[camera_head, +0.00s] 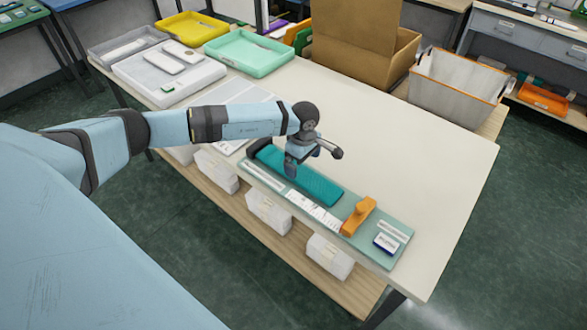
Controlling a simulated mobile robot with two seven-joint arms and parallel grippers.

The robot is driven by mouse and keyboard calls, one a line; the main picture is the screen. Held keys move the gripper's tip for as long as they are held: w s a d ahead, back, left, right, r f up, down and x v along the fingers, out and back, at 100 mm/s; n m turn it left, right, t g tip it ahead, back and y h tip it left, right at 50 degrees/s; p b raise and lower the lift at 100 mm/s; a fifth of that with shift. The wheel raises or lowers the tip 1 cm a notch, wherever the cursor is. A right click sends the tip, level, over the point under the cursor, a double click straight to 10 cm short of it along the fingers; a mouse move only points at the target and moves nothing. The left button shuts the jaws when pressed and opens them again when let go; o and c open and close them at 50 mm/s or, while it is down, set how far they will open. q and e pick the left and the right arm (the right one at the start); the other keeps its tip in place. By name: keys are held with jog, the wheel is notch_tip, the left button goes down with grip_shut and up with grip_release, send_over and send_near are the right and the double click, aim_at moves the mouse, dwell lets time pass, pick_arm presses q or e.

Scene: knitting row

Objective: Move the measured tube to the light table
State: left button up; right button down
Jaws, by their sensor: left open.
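The teal knitted tube (318,187) lies flat along a green measuring board (399,256) at the front of the table. A white ruled strip (313,212) runs beside it, and an orange block (358,215) stands at its right end. A dark piece (259,147) is at its left end. My left gripper (314,163) is open above the tube's middle and hides part of it. I cannot tell whether it touches the tube. My right gripper is not in view.
Yellow (191,29) and mint (249,53) trays stand behind the slab, and a grey tray (128,42) beside it. A cardboard box (375,55) and a grey bin (457,85) line the back. The table's right part (440,160) is clear.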

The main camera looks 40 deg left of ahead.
aim_at(302, 174)
pick_arm(q)
jog(key=shift+f+p, duration=0.3)
jog(key=shift+f, duration=0.15)
notch_tip(302, 174, down, 4)
jog(key=shift+f+p, duration=0.1)
jog(key=shift+p, duration=0.3)
jog(key=c, duration=0.9)
